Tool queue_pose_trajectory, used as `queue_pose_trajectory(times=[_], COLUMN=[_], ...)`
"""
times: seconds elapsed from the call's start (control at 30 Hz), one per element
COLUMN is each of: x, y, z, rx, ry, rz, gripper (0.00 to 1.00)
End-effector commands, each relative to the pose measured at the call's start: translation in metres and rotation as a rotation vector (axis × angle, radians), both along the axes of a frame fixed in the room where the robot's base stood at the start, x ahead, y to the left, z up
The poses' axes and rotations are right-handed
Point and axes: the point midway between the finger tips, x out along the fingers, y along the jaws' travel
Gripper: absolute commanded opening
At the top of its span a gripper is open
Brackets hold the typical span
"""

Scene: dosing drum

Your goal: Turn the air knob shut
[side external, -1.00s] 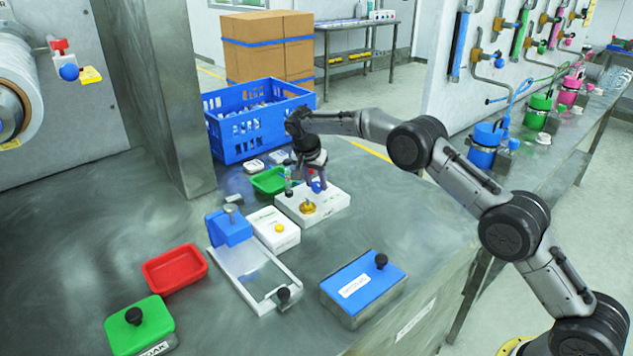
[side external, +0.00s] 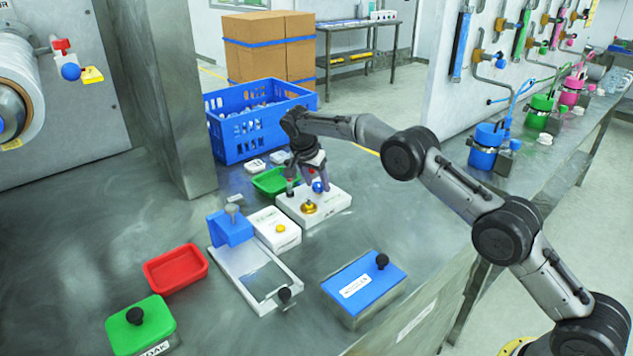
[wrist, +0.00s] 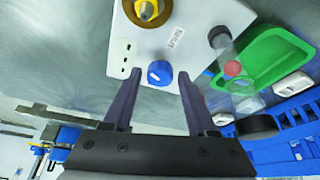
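A white box (side external: 335,203) stands on the steel bench and carries a small round blue knob (side external: 318,186) and a brass fitting with a yellow top (side external: 309,208). In the wrist view the blue knob (wrist: 160,72) lies between and just ahead of the fingertips of my gripper (wrist: 155,78). I cannot read a label naming the air knob. My gripper (side external: 313,180) is over the box, open, with a gap on both sides of the knob. I cannot tell how high the fingertips are above the box.
A clear tube with a red ball (wrist: 233,70) stands beside the box, close to the right finger. A green tray (side external: 273,181) and a blue crate (side external: 250,120) lie behind. A white box with a yellow button (side external: 275,228) stands left.

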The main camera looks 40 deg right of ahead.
Motion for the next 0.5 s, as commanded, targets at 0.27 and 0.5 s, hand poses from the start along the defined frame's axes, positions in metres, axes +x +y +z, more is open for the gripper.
queue_pose_trajectory(times=[0.27, 0.5], x=[0.0, -0.001], y=[0.0, 0.005], z=[0.0, 0.012], rx=[-0.001, 0.0], ry=[0.0, -0.003], rz=[0.001, 0.002], gripper=[0.71, 0.71])
